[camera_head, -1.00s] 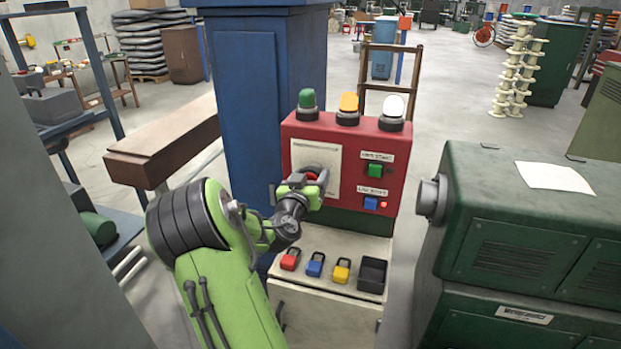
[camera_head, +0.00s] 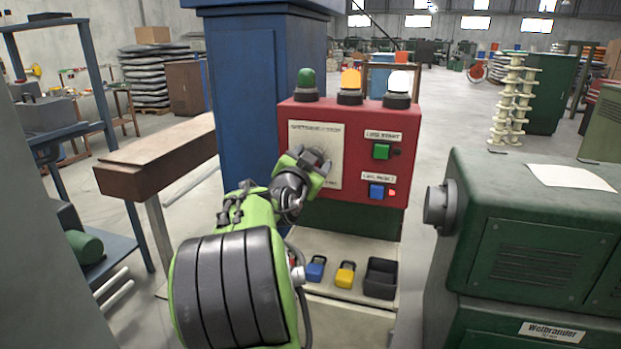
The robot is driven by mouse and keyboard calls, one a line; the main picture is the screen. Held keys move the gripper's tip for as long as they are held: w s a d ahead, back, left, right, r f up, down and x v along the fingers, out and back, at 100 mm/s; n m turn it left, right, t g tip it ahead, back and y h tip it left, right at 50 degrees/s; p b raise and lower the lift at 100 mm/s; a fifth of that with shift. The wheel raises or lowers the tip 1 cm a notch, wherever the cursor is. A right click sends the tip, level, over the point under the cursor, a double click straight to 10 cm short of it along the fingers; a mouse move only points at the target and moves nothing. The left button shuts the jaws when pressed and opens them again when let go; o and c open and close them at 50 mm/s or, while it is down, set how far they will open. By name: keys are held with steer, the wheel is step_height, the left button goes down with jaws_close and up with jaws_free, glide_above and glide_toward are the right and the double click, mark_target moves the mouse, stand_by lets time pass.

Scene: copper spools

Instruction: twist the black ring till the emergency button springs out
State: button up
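A red control box (camera_head: 350,188) stands in the middle of the view, with a pale square plate (camera_head: 325,137) on its left half. My gripper (camera_head: 316,158) is at the front of that plate. The gripper and wrist cover the place on the plate where the emergency button and its black ring would be. I see no clear part of the button or the ring. I cannot tell whether the fingers are open or closed on something.
Green (camera_head: 381,151) and blue (camera_head: 376,190) buttons sit right of the plate, with a small red light beside the blue one. Blue (camera_head: 315,268) and yellow (camera_head: 345,275) padlocks and a black bin (camera_head: 380,278) lie below. A green cabinet (camera_head: 530,240) stands close on the right.

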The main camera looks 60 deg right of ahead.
steer(key=shift+r+m+b, duration=0.15)
steer(key=shift+m+b, duration=0.25)
steer(key=shift+b, duration=0.05)
steer(key=o, duration=1)
steer(key=shift+a, duration=0.25)
steer(key=shift+s+a+b, duration=0.4)
steer(key=shift+a, duration=2.1)
steer(key=shift+s+a+b, duration=0.35)
steer(key=shift+s+a, duration=0.1)
steer(key=shift+a, duration=2.1)
steer(key=shift+s+a+b, duration=0.4)
steer(key=shift+a, duration=2.1)
